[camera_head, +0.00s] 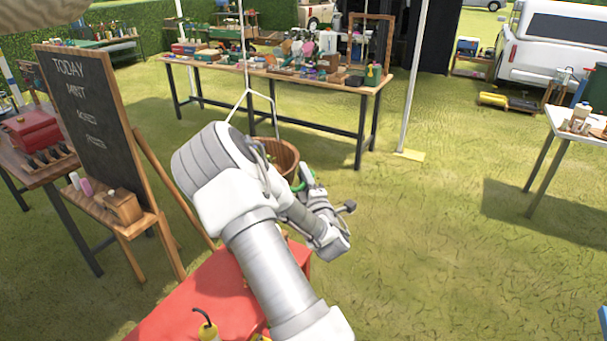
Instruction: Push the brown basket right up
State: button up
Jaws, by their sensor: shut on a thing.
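The brown basket (284,152) is a round wooden tub on the grass, in front of the long table. My arm hides its left and lower parts. My gripper (309,180) is at the end of the bent arm, just right of and below the basket's visible rim. It appears shut on a small green curved thing (298,186), mostly hidden by the gripper. I cannot tell whether the gripper touches the basket.
A red surface (190,307) lies below my arm. A chalkboard easel (92,125) stands at left. The long table (225,72) is behind the basket, with a white pole (414,80) to its right. A white-topped table (561,121) is far right. Open grass lies right of my gripper.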

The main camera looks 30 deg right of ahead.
jog(key=shift+r, duration=0.15)
grip_shut()
jog(key=shift+d+r, duration=0.1)
jog(key=shift+r, duration=0.15)
dwell(0.8)
